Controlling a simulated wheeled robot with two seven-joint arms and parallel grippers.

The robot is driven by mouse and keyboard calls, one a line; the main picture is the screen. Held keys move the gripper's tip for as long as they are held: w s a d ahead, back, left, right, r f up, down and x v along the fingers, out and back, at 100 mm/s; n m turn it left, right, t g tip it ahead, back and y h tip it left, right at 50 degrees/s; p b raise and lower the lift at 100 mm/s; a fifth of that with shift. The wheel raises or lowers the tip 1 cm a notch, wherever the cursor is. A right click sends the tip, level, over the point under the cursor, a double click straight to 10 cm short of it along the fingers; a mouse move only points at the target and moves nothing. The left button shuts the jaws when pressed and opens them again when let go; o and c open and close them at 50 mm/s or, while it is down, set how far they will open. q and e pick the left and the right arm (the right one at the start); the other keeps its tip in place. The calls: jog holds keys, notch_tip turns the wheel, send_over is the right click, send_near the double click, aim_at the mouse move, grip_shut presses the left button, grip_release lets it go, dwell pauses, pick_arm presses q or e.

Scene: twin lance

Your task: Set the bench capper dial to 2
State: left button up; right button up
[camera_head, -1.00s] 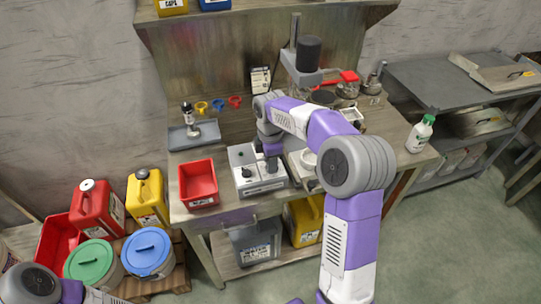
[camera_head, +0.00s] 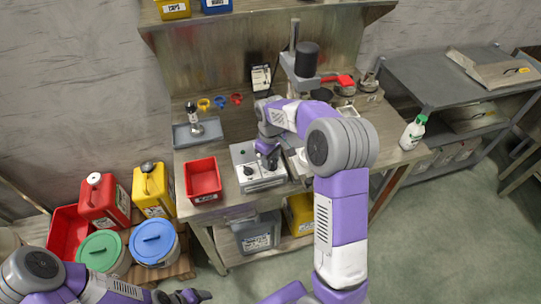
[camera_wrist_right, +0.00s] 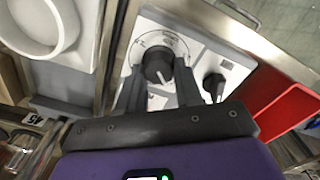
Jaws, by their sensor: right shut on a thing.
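The bench capper control box (camera_head: 246,178) is a light grey unit at the bench's front edge. In the right wrist view its dial (camera_wrist_right: 158,64) is a black round knob on a white ring scale, with a white pointer mark towards the bottom of the picture. The scale's figures are too small to read. A smaller black knob (camera_wrist_right: 214,84) sits to its right. My right gripper (camera_head: 267,160) is at the box, its two fingers (camera_wrist_right: 158,82) shut on the dial from either side. My left gripper (camera_head: 190,296) is low at the left, away from the bench; its jaw opening is unclear.
A red tray (camera_head: 203,180) stands left of the box. The press (camera_head: 306,62) stands behind my right arm. A white bottle (camera_head: 413,133) stands at the bench's right end.

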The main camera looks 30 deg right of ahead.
jog(key=m+p, duration=0.1)
jog(key=m, duration=0.3)
jog(key=shift+r+m+p, duration=0.1)
jog(key=shift+m+p, duration=0.2)
jog(key=shift+p, duration=0.1)
jog(key=m+p, duration=0.2)
jog(key=m, duration=0.3)
jog(key=shift+d+m, duration=0.15)
jog(key=shift+m, duration=0.15)
jog(key=m+p, duration=0.2)
jog(key=m, duration=0.3)
jog(key=shift+s, duration=0.1)
jog(key=m+p, duration=0.2)
jog(key=m, duration=0.3)
jog(key=shift+s+d+p, duration=0.1)
jog(key=shift+p, duration=0.2)
jog(key=shift+m, duration=0.3)
jog(key=o, duration=1)
jog(key=shift+o, duration=0.2)
